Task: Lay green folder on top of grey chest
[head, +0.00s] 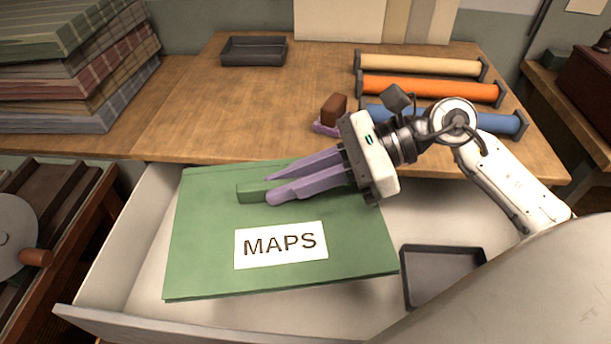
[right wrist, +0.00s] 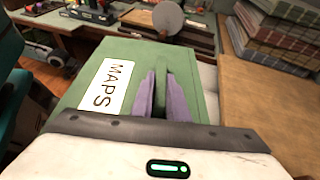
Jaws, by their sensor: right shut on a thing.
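The green folder (head: 200,240) has a white MAPS label and a raised green grip block near its far edge. It also shows in the right wrist view (right wrist: 140,60). My right gripper (head: 268,188) has its purple fingers shut on that block from either side, also seen in the right wrist view (right wrist: 162,88). The folder is over the open pale drawer (head: 120,240) below the wooden top, slightly tilted in the picture. Whether it touches the drawer I cannot tell. The chest's top (head: 200,95) looks wooden; its grey body is mostly hidden. My left gripper is not in view.
On the wooden top are a dark tray (head: 252,52), a brown-handled stamp-like object (head: 333,110) and cream, orange and blue rolls (head: 430,90). A stack of folded cloth (head: 80,70) fills the left. Another dark tray (head: 443,275) is in the drawer. The top's middle-left is clear.

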